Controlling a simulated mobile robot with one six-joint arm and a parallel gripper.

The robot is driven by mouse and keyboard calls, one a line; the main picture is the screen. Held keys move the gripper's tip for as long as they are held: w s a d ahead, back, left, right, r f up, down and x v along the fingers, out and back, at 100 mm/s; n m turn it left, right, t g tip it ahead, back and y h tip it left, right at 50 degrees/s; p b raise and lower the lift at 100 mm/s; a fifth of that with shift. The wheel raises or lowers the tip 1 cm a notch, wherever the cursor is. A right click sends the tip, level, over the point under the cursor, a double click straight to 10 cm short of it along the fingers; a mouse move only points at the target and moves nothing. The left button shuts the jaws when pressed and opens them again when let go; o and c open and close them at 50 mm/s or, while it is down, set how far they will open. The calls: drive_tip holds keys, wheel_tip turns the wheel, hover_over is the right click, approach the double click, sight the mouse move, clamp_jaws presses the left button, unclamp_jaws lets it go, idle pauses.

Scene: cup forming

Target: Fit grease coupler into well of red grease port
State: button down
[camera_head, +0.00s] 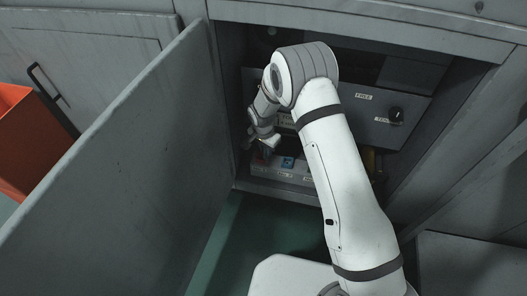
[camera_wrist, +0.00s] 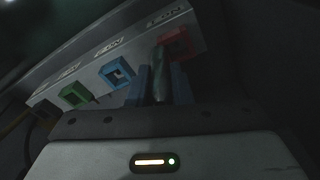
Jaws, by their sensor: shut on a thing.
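The red grease port (camera_wrist: 182,36) is a square red frame on a pale grey block (camera_wrist: 120,52), at the upper right in the wrist view. My gripper (camera_wrist: 160,86) has blue fingers and is shut on the grease coupler (camera_wrist: 159,82), a dull grey-green slim piece between them. The coupler's far end appears just at the left edge of the red port. I cannot tell whether it touches the port, and the well is partly hidden. In the head view my gripper (camera_head: 266,142) is down inside the cabinet, and the coupler cannot be made out.
A blue port (camera_wrist: 117,72) and a green port (camera_wrist: 74,95) sit in the same row, left of the red one. The blue port also shows in the head view (camera_head: 288,162). The open cabinet door (camera_head: 120,170) stands close left.

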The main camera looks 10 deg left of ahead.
drive_tip(key=shift+w+a+f, duration=0.1)
drive_tip(key=shift+w+a, duration=0.75)
drive_tip(key=shift+a, duration=0.15)
drive_tip(key=shift+f+b, duration=0.95)
drive_tip(key=shift+f, duration=0.65)
drive_tip(key=shift+f, duration=0.1)
drive_tip(key=shift+f, duration=0.15)
drive_tip(key=c, duration=1.3)
unclamp_jaws()
wheel_tip(320, 180, up, 12)
drive_tip(key=s+p, duration=0.1)
drive_tip(key=p, duration=0.3)
drive_tip(key=shift+s+a+r, duration=0.2)
drive_tip(key=shift+a+r, duration=0.05)
